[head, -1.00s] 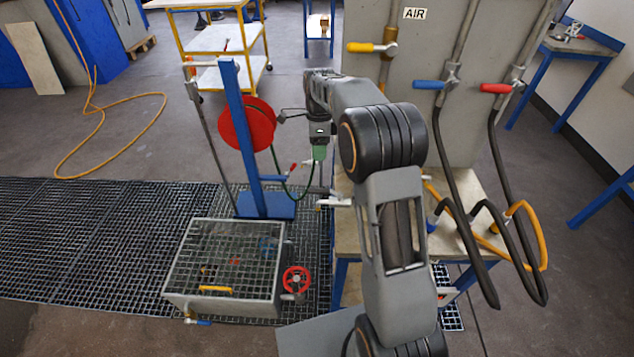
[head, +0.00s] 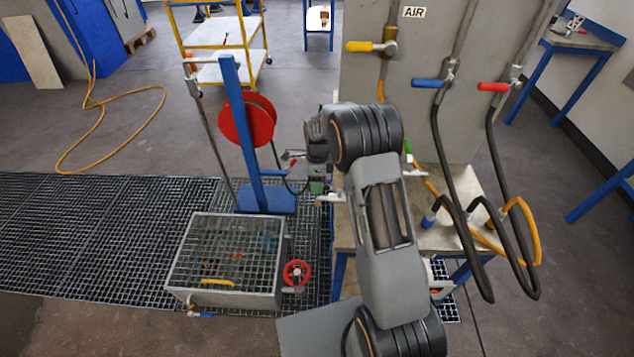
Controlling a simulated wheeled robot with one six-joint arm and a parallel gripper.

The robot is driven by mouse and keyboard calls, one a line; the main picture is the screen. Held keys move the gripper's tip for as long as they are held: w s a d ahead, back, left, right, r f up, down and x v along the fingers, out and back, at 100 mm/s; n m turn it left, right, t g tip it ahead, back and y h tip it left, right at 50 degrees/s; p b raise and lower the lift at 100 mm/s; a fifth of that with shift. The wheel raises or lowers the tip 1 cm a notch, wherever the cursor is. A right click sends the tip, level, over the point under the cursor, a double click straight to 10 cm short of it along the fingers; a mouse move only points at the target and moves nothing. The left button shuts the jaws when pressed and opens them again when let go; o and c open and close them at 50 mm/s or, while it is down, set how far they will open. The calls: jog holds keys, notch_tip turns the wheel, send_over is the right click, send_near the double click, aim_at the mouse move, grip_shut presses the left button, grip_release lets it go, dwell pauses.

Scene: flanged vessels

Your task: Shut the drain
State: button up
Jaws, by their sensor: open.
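A low grey tank with a mesh top (head: 180,262) stands on the floor grating. A small valve with a blue lever (head: 201,315) sits low at its front left corner, and I take this for the drain. The lever lies roughly level, pointing right; its fine detail is too small to read. A red handwheel (head: 297,272) is on the tank's right side. My gripper (head: 317,187) points down, open, above and behind the tank, well apart from the blue lever. The arm hides part of the bench; the fingertips show only small.
A blue post (head: 243,140) with a red hose reel (head: 246,120) stands behind the tank. The bench (head: 455,205) with looped hoses and a grey panel (head: 425,130) is at right. A yellow handle (head: 219,282) is on the tank.

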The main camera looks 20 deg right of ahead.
jog(key=shift+f, duration=0.25)
grip_shut()
dwell(0.4)
